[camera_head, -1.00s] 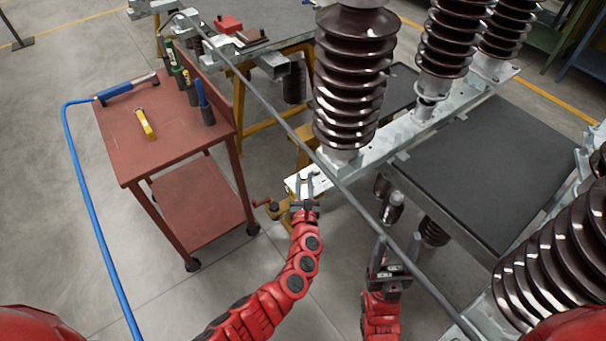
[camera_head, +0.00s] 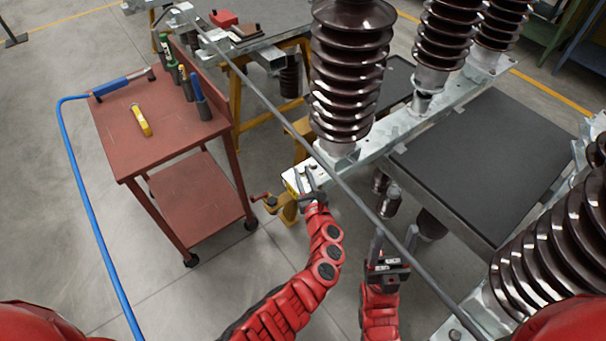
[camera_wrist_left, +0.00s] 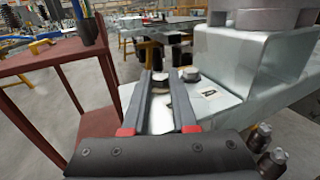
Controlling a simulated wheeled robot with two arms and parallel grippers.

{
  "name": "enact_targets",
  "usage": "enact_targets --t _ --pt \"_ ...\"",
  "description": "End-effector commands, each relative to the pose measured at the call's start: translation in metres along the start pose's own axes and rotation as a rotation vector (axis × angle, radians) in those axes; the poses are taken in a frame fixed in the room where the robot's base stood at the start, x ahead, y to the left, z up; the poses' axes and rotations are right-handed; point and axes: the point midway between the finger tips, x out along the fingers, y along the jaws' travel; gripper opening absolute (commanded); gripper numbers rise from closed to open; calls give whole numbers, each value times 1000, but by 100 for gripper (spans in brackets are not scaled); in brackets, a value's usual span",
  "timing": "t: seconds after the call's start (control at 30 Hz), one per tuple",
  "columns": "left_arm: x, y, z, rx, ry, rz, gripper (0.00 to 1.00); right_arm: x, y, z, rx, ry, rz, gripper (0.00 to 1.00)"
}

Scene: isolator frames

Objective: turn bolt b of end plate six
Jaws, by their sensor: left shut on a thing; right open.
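The galvanised end plate (camera_head: 291,180) is at the near end of the beam under the tall brown insulator; it also shows in the left wrist view (camera_wrist_left: 222,105). In that view one bolt head (camera_wrist_left: 160,77) sits between the tips of my left gripper (camera_wrist_left: 167,82), and a second bolt head (camera_wrist_left: 190,74) stands just right of the right finger. My right gripper (camera_head: 393,242) is open and empty, lower right, apart from the plate.
A long grey bar (camera_head: 262,97) crosses diagonally above the workspace, close to both grippers. Ribbed brown insulators (camera_head: 350,75) stand behind and right. A red tool cart (camera_head: 165,150) with a blue hose (camera_head: 86,200) is at left.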

Motion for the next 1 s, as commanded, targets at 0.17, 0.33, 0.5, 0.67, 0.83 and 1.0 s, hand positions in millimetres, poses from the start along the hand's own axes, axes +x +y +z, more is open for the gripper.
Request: enact_targets --t 0.17,0.33,0.5,0.67,0.83,1.0 --pt "0 0 -1 0 2 0 53 0 0 0 0 0 0 56" --pt "0 0 0 -1 1 0 56 0 0 0 0 0 0 56" --pt "0 0 0 -1 0 -1 56 0 0 0 0 0 0 56" --pt "0 0 1 -2 -1 -6 56 0 0 0 0 0 0 56" --pt "0 0 2 -3 -1 -59 56 2 0 0 0 0 0 56" --pt "0 4 0 2 -1 -186 56 2 0 0 0 0 0 56"
